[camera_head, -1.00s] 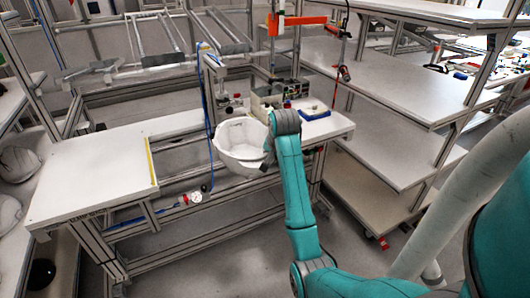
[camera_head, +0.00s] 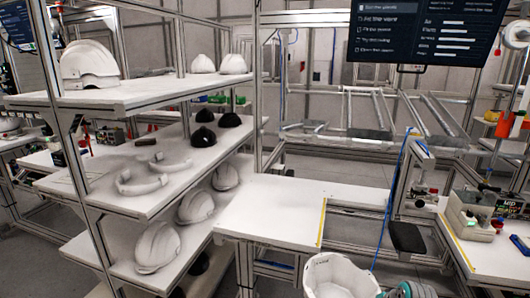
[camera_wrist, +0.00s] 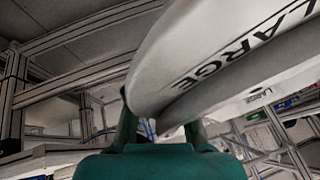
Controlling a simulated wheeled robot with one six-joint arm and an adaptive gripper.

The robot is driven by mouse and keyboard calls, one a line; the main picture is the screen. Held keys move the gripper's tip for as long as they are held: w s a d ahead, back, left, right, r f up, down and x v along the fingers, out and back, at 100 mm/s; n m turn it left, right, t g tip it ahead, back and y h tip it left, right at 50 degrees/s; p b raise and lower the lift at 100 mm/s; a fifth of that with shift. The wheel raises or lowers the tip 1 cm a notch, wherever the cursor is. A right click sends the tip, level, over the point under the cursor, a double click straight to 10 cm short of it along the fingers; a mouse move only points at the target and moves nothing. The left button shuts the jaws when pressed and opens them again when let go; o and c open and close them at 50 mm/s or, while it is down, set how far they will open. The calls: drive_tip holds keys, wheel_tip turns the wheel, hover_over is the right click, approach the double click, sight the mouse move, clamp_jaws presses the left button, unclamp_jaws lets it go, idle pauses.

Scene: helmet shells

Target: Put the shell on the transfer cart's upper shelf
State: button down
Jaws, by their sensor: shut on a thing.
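The white helmet shell (camera_head: 335,278) is at the bottom edge of the head view, open side up and partly cut off. Part of my teal arm shows beside it on the right. In the wrist view the shell (camera_wrist: 215,50) fills the upper middle, with "LARGE" printed on it. My gripper (camera_wrist: 160,128) is shut on the shell's edge; its fingertips are partly hidden behind the shell. Which unit is the transfer cart is not clear; a multi-level shelf unit (camera_head: 125,95) stands at the left.
The shelf unit's upper level holds several white shells (camera_head: 88,62); lower levels hold white and black shells and curved white parts. A bare white table (camera_head: 270,215) with a yellow strip stands beside it. A workbench with a small device (camera_head: 470,212) is at right. A screen (camera_head: 425,30) hangs above.

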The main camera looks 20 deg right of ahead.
drive_tip(key=s+a+f+n+y, duration=0.1)
drive_tip(key=a+f+n, duration=0.2)
drive_tip(key=a, duration=0.6)
drive_tip(key=s+a+f+n+g+y, duration=0.1)
drive_tip(key=s+a+f+n, duration=0.1)
drive_tip(key=a+f, duration=0.6)
drive_tip(key=s+a+f+n+y, duration=0.1)
drive_tip(key=a+f+n, duration=0.3)
drive_tip(key=a, duration=0.6)
drive_tip(key=shift+s+f+y, duration=0.4)
drive_tip(key=shift+f+y, duration=0.2)
drive_tip(key=shift+f, duration=0.2)
drive_tip(key=shift+d, duration=0.1)
